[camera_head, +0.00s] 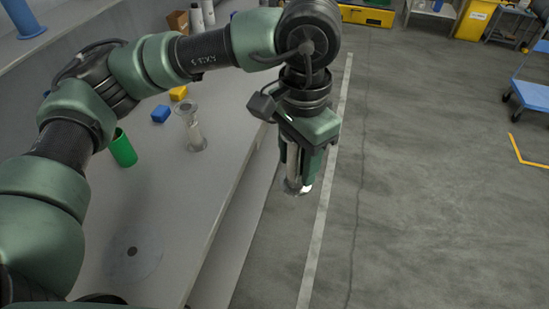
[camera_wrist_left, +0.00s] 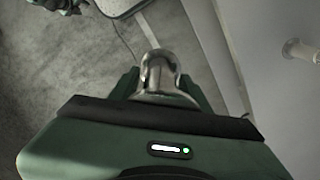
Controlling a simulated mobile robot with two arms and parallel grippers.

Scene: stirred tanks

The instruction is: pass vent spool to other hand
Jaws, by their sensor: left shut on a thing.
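The vent spool is a shiny metal tube with a flanged end. In the head view the spool (camera_head: 293,165) hangs below the wrist, between the fingers of my left gripper (camera_head: 303,180). The gripper points down, shut on the spool, out past the bench edge above the floor.
A flat disc (camera_head: 132,255) lies nearer. The floor right of my left gripper is clear.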

